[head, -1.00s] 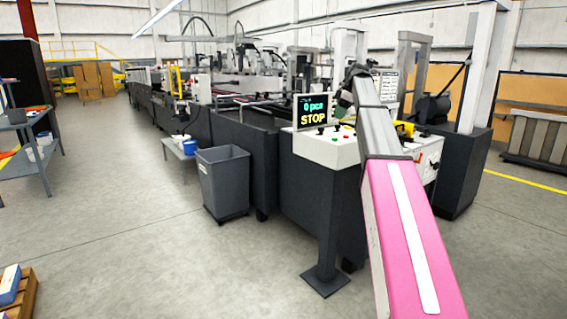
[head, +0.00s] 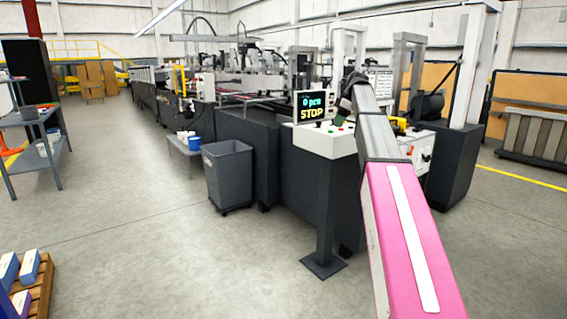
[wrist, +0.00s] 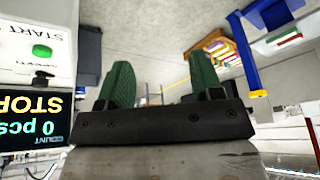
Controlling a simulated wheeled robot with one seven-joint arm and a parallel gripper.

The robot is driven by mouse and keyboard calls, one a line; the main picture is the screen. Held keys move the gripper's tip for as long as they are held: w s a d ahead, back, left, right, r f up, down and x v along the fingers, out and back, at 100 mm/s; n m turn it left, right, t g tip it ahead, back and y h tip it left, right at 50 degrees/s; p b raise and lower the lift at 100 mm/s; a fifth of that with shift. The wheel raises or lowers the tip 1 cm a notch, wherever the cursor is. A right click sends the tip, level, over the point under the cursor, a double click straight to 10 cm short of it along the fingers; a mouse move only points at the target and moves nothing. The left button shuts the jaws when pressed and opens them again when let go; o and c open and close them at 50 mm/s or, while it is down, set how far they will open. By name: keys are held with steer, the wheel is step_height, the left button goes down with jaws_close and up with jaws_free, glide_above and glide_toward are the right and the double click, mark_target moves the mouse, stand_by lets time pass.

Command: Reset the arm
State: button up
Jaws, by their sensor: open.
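My gripper (wrist: 162,90) shows in the wrist view with its two green fingers apart and nothing between them. The control panel (head: 318,143) is white, with several buttons on top. Its display (head: 313,107) reads 0 pcs and STOP. In the wrist view the display (wrist: 32,122) appears upside down at the left, beside a green START button (wrist: 41,50). The fingers are apart from the panel.
A grey bin (head: 228,175) stands left of the panel by the long dark machine. A grey shelf table (head: 36,152) is at the far left. A wooden pallet (head: 43,287) with blue and white boxes is at the lower left. The floor between is clear.

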steer(key=s+a+f+m+h, duration=0.15)
steer(key=s+f+m, duration=0.35)
steer(key=f, duration=1)
steer(key=s+a+f+m, duration=0.25)
steer(key=s+f, duration=0.55)
steer(key=f, duration=0.6)
steer(key=s+f+m+h, duration=0.3)
steer(key=s+f+m, duration=0.5)
steer(key=s+f, duration=1.3)
steer(key=shift+s+a+g, duration=0.15)
steer(key=shift+s+g, duration=0.15)
steer(key=shift+s, duration=0.75)
